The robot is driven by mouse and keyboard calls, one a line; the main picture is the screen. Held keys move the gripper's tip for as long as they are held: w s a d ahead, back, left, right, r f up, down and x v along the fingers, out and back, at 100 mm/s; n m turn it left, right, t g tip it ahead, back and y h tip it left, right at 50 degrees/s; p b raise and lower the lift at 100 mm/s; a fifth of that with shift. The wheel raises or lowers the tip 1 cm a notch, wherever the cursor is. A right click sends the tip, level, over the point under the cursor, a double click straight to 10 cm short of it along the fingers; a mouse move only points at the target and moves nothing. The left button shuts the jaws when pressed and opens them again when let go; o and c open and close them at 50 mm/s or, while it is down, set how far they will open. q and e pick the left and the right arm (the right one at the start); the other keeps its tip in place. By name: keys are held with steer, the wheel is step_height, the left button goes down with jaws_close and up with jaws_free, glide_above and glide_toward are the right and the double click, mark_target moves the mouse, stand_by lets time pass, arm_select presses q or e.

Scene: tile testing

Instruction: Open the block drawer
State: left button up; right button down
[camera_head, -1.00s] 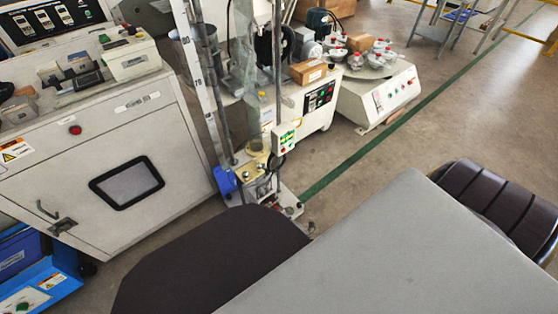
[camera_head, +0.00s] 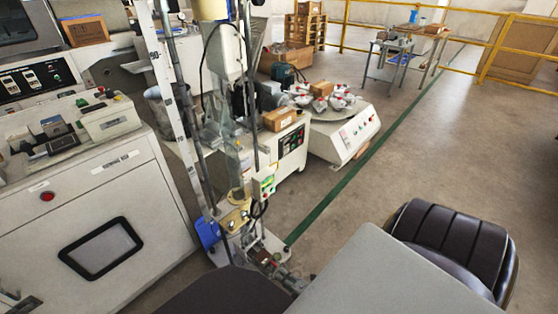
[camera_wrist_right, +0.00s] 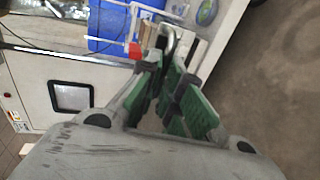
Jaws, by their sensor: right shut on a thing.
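In the right wrist view, my right gripper (camera_wrist_right: 165,68) has green-padded fingers, shut on a bent silver metal handle (camera_wrist_right: 169,38). The fingers cover the lower part of the handle. I cannot clearly make out the front of the block drawer. A white cabinet (camera_wrist_right: 32,70) with a dark-framed window stands left of the gripper, and a blue bin (camera_wrist_right: 108,28) lies behind it. The white cabinet also shows at the left in the head view (camera_head: 150,205). Neither gripper can be made out in the head view.
A tall test stand with a blue part (camera_head: 207,233) stands beside the cabinet. A white machine with a round platform (camera_head: 343,133) is behind it. A green floor line (camera_head: 345,183) runs past open floor to a yellow railing (camera_head: 490,68).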

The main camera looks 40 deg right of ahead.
steer(key=shift+s+d+f, duration=0.1)
steer(key=shift+s, duration=0.2)
steer(key=c, duration=1.6)
jaws_free()
steer(key=shift+w, duration=0.1)
steer(key=v, duration=1.2)
